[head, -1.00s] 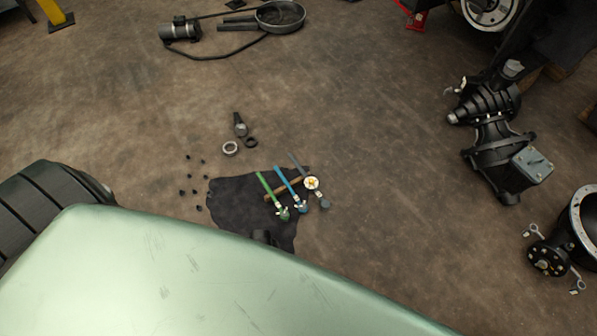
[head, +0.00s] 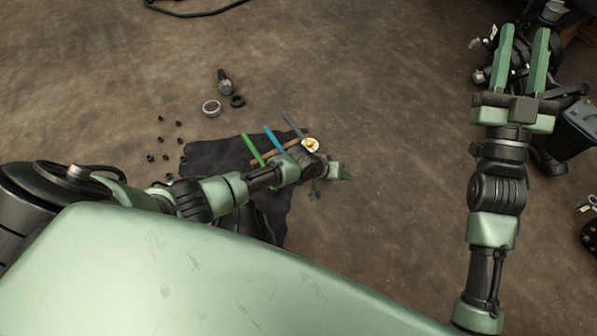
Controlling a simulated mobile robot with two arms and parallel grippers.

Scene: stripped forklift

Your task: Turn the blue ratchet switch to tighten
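The blue ratchet (head: 275,139) lies on the dark mat (head: 207,153) on the floor. Only its blue handle shows; its head, with any switch, is hidden behind my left arm. A green-handled ratchet (head: 253,149) lies to its left and a grey-handled one (head: 293,124) to its right, their lower ends also covered. My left gripper (head: 343,173) is seen from above, to the lower right of the ratchets; its finger gap is not clear. My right gripper (head: 524,38) is raised at the upper right, its two green fingers apart with nothing between them.
A round white and yellow piece (head: 310,145) is beside the ratchets. Several small dark nuts (head: 164,140) lie left of the mat. A metal ring (head: 211,108) and a dark fitting (head: 225,82) lie above it. Black machine parts (head: 570,130) stand at right. The middle floor is clear.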

